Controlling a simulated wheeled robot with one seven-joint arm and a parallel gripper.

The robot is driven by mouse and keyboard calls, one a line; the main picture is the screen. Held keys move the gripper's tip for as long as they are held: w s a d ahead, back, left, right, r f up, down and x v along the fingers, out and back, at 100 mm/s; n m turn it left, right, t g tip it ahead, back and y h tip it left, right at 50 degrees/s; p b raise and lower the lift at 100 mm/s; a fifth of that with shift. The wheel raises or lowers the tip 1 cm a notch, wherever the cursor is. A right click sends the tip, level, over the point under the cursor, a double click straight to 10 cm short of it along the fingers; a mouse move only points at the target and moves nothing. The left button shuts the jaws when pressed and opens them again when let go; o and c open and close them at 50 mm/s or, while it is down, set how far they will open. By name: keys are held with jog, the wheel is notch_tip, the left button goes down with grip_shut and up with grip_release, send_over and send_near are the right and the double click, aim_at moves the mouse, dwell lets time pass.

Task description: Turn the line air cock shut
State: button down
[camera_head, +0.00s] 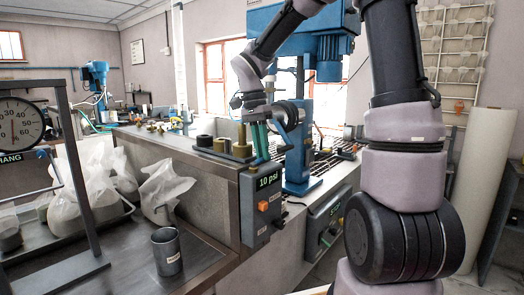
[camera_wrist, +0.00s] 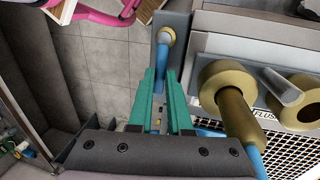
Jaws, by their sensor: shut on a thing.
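In the wrist view, a blue lever (camera_wrist: 161,66) runs down from a small brass-coloured hub (camera_wrist: 167,37) at the top centre, on a grey panel. I take this to be the line air cock; no label for it is readable. My gripper (camera_wrist: 160,78) has its green fingers closed on the lower part of the lever, one finger on each side. The lever is too small to make out there.
In the wrist view, a larger brass valve (camera_wrist: 228,92) with a blue handle (camera_wrist: 247,148) stands close right of my fingers, near a partly hidden "FLUS" label (camera_wrist: 270,114). A grey cup (camera_head: 167,252) and plastic bags (camera_head: 160,190) are on the bench at left.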

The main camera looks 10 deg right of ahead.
dwell(0.7)
jog(key=m, duration=0.1)
jog(key=s+m, duration=0.1)
jog(key=m, duration=0.1)
jog(key=d+m, duration=0.1)
jog(key=shift+s+m+y, duration=0.3)
jog(key=shift+m+y, duration=0.1)
jog(key=shift+s+a+m+t+y, duration=0.1)
jog(key=shift+s+a+m+y, duration=0.45)
jog(key=shift+m, duration=1.65)
jog(key=shift+s+d+m+t+y, duration=0.15)
jog(key=shift+s+m, duration=0.85)
jog(key=shift+m, duration=1.2)
jog(key=shift+s+a+m+t+y, duration=0.15)
jog(key=shift+s+m+y, duration=0.45)
jog(key=shift+m, duration=1.6)
jog(key=shift+s, duration=0.15)
jog(key=c, duration=0.8)
grip_release()
jog(key=shift+c, duration=0.2)
